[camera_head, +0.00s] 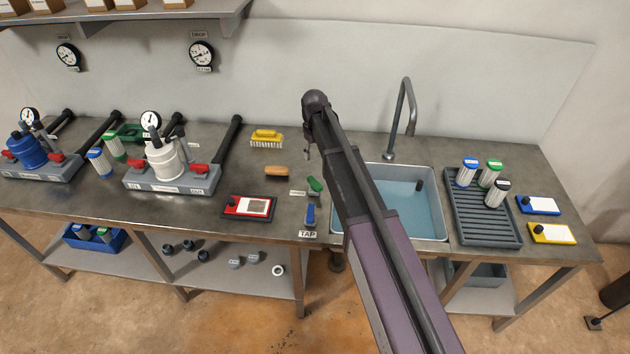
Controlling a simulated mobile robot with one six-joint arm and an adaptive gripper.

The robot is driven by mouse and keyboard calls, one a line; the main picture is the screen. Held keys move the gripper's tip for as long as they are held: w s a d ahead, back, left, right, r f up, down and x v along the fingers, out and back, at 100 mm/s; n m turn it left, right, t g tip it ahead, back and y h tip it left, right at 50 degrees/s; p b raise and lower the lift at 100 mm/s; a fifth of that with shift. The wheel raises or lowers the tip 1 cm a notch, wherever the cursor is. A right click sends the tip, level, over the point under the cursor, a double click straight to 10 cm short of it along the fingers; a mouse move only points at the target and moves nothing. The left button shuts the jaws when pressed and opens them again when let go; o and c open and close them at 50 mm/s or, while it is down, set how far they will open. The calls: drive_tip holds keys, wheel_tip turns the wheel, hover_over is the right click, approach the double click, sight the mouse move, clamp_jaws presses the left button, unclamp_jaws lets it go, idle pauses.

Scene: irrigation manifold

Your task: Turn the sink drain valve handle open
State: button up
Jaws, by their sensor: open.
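A small green lever handle (315,185) stands on the bench just left of the sink, with a small label beside it that I cannot read. A blue lever handle (310,214) stands in front of it, above a plate marked TAP. I cannot tell for certain from the labels which is the drain valve handle. The sink (425,205) holds bluish water. My gripper (308,150) is open, mostly hidden by my arm, and shows behind the green handle in the picture, apart from both handles.
My arm crosses the sink's left part. A faucet (402,120) rises behind the sink. A wooden-coloured piece (277,171), a yellow brush (266,138) and a red-framed device (249,207) lie left of the handles. A drying rack (482,215) with several cartridges stands right.

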sight(315, 182)
drive_tip(key=shift+f, duration=0.2)
wheel_tip(315, 182, down, 13)
drive_tip(key=b, duration=1.3)
drive_tip(key=shift+f+b, duration=0.15)
drive_tip(key=shift+b, duration=0.2)
idle(0.3)
clamp_jaws()
